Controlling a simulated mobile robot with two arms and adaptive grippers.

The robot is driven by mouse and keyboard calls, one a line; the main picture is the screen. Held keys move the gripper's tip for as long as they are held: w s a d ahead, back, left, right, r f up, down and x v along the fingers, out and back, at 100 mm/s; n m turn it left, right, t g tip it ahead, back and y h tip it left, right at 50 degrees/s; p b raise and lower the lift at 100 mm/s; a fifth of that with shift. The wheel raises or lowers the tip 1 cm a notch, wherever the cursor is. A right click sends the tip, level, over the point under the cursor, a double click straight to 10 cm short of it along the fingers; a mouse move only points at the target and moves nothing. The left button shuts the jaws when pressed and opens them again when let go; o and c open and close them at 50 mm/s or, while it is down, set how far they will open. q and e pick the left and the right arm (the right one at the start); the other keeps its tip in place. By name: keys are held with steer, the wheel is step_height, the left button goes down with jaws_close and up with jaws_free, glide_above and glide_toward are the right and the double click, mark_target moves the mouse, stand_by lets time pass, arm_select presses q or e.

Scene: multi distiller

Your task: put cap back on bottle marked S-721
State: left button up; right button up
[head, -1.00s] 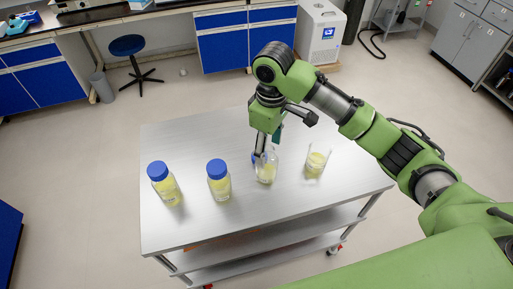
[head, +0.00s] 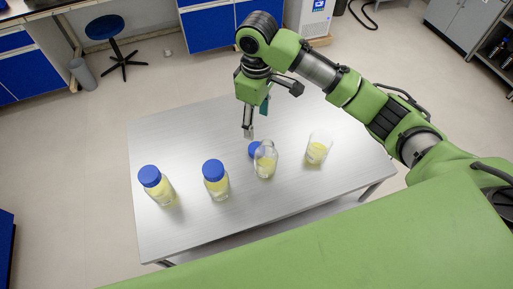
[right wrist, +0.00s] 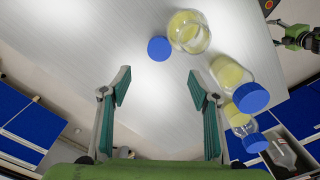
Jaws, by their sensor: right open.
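An uncapped clear bottle (head: 265,162) with yellow liquid stands on the metal table; no S-721 marking is readable. A loose blue cap (head: 254,149) lies on the table close behind it. Both show in the right wrist view, the cap (right wrist: 159,49) left of the bottle (right wrist: 188,34). My right gripper (head: 256,122) is open and empty, behind the cap and above the table. In the right wrist view its two teal-padded fingers (right wrist: 158,88) are spread wide, with bare tabletop between them. A small green and dark part of mine, perhaps the left arm, shows at that view's upper right.
Two bottles with blue caps, (head: 215,180) and (head: 157,186), stand to the left on the table (head: 190,135). A glass beaker (head: 318,150) with yellow liquid stands to the right. The back left of the tabletop is clear. A blue stool (head: 106,28) stands on the floor beyond.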

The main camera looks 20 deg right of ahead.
steer(key=p, duration=0.1)
glide_above(257, 145)
steer(key=s, duration=0.1)
steer(key=f, duration=0.7)
steer(key=shift+a, duration=0.2)
steer(key=shift+f, duration=0.4)
step_height(257, 145, down, 5)
steer(key=shift+f+p, duration=0.1)
steer(key=shift+p, duration=0.5)
arm_select(q)
steer(key=shift+w+r, duration=1)
steer(key=shift+r, duration=0.25)
arm_select(e)
steer(key=c, duration=0.8)
